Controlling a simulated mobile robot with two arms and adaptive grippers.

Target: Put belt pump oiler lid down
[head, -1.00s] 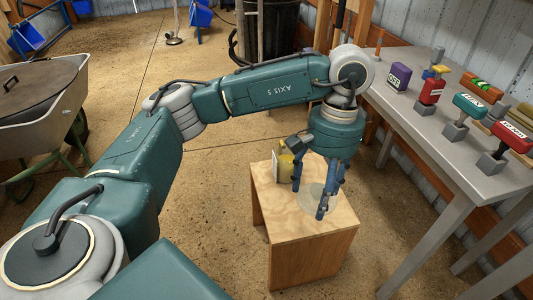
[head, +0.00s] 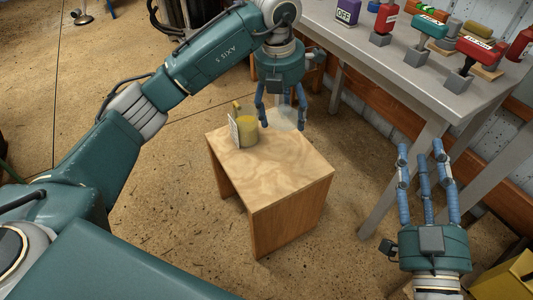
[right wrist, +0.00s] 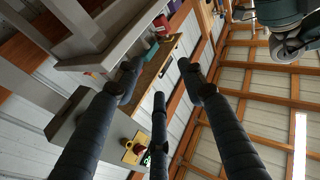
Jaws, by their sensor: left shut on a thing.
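My left gripper (head: 283,108) points down at the back edge of the small wooden table (head: 270,170). It is shut on a pale, see-through round lid (head: 286,122). The lid is partly hidden by the fingers, and I cannot tell if it touches the table. A yellow container (head: 247,132), perhaps the oiler, stands on the table just left of the lid, with a white card (head: 233,131) beside it. My right gripper (head: 426,165) is empty and open at the right, fingers spread. Its fingers also show in the right wrist view (right wrist: 160,85).
A grey workbench (head: 400,65) with several colored labelled blocks, one a purple OFF block (head: 347,12), runs along the right. A yellow box (head: 510,278) is at the lower right. The front of the wooden table top is clear.

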